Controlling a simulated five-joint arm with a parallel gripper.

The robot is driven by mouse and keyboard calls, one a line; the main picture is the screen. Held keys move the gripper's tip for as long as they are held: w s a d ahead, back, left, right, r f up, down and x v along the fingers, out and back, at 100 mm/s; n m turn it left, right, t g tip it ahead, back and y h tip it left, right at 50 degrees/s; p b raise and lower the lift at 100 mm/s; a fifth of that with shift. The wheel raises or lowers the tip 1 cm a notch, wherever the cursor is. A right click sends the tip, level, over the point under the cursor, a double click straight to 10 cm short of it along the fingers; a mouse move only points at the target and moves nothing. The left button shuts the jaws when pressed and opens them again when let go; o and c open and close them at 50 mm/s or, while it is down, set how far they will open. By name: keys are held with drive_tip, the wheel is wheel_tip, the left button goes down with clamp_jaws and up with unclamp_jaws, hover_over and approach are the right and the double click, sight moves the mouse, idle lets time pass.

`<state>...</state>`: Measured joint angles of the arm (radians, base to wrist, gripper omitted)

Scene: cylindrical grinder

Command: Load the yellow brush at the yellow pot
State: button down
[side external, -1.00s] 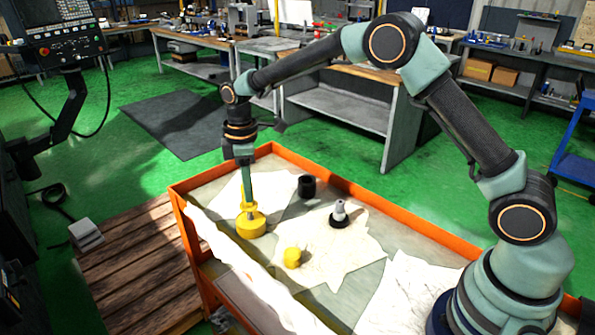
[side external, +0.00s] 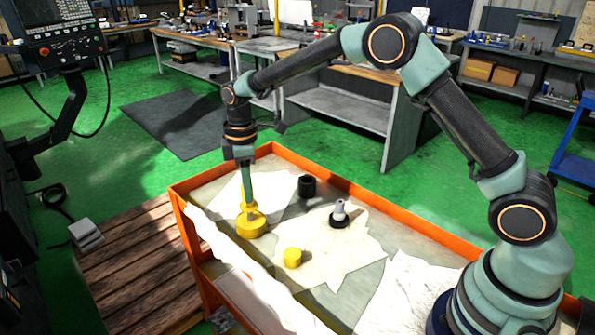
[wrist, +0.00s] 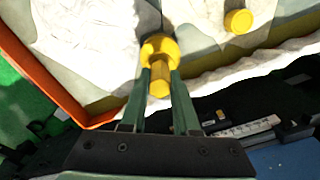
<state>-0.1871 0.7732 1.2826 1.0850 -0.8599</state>
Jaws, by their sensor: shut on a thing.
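The yellow pot (side external: 252,228) stands on a white cloth near the left end of the cart top. The yellow brush (side external: 249,211) is upright over the pot, its lower end hidden at or inside it. My gripper (side external: 248,200) points down and is shut on the brush's upper part. In the wrist view, the brush's yellow handle (wrist: 159,88) sits between the two green fingers of my gripper (wrist: 160,75). The yellow pot (wrist: 165,43) shows just beyond it.
A short yellow cylinder (side external: 292,257) lies on the cloth to the front right. A black cup (side external: 307,186) and a grey-topped piece with a black base (side external: 339,214) stand behind it. An orange rim (side external: 330,188) edges the cart.

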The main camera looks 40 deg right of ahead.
drive_tip(key=shift+f, duration=0.1)
drive_tip(key=shift+r, duration=3.6)
drive_tip(key=shift+s+d+r+m, duration=0.2)
drive_tip(key=shift+s+d+m, duration=0.1)
drive_tip(key=shift+s+d, duration=0.1)
drive_tip(key=s+d+m, duration=0.4)
drive_tip(key=s+m, duration=0.1)
drive_tip(key=s, duration=0.3)
drive_tip(key=s+d+r+m, duration=0.1)
drive_tip(key=s+d+m, duration=0.3)
drive_tip(key=s+m, duration=0.2)
drive_tip(key=s, duration=0.2)
drive_tip(key=shift+s+d, duration=0.35)
drive_tip(key=shift+d, duration=0.05)
